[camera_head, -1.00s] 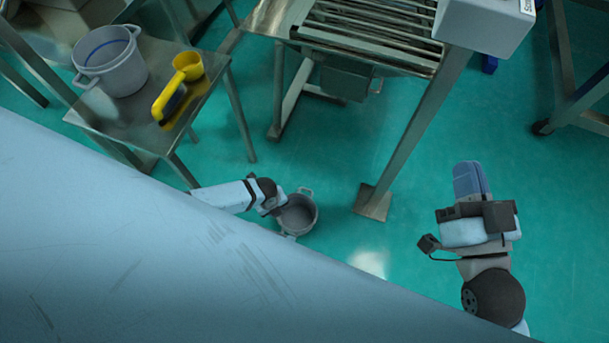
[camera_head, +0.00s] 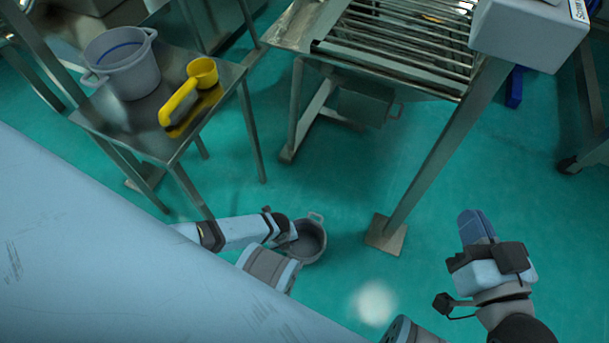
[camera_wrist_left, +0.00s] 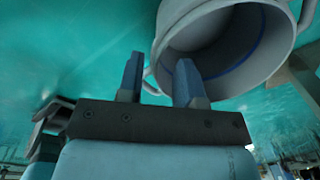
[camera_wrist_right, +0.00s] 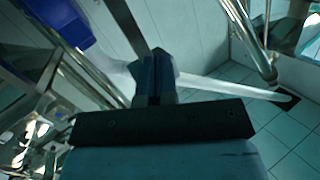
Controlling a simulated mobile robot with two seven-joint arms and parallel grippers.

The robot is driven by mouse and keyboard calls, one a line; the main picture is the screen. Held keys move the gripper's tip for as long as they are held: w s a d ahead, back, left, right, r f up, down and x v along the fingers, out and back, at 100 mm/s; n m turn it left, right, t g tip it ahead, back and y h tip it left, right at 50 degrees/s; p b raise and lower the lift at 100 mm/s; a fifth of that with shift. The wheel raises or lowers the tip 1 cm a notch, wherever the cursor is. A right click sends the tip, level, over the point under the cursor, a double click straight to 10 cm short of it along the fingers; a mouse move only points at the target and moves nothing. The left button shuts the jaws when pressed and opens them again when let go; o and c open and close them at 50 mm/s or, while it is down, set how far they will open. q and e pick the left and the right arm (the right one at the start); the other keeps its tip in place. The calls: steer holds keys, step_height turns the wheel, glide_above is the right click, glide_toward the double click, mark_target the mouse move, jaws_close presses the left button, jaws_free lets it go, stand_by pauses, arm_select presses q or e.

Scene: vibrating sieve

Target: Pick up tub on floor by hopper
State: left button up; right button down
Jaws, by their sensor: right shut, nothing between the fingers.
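The grey tub (camera_head: 314,240) stands on the green floor, with a small side handle at its far rim. It also shows in the left wrist view (camera_wrist_left: 278,45), with its mouth toward the camera and a blue line inside. My left gripper (camera_wrist_left: 158,78) is open, with a tub handle showing between its two fingers. I cannot tell how deep the handle sits there. In the head view, my arm partly hides the tub's left side. My right gripper (camera_head: 474,224) is shut and empty, off to the right above the floor. Its fingers are together in the right wrist view (camera_wrist_right: 155,78).
A metal side table (camera_head: 150,140) at the left holds another grey tub (camera_head: 125,68) and a yellow scoop (camera_head: 188,92). A steel frame with bars (camera_head: 400,40) stands at the back. Its leg and foot plate (camera_head: 385,235) are right of the floor tub. Floor between is clear.

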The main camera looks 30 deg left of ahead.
arm_select(q)
step_height(320, 180, down, 2)
steer(key=shift+f+b, duration=0.2)
steer(key=shift+b, duration=0.25)
steer(key=shift+f, duration=0.35)
steer(key=shift+c, duration=0.2)
arm_select(e)
steer(key=shift+w+d+f+n+t, duration=0.1)
steer(key=shift+w+d+n+t, duration=0.15)
steer(key=shift+w+n+t, duration=0.25)
arm_select(q)
jaws_close()
steer(key=shift+r, duration=0.1)
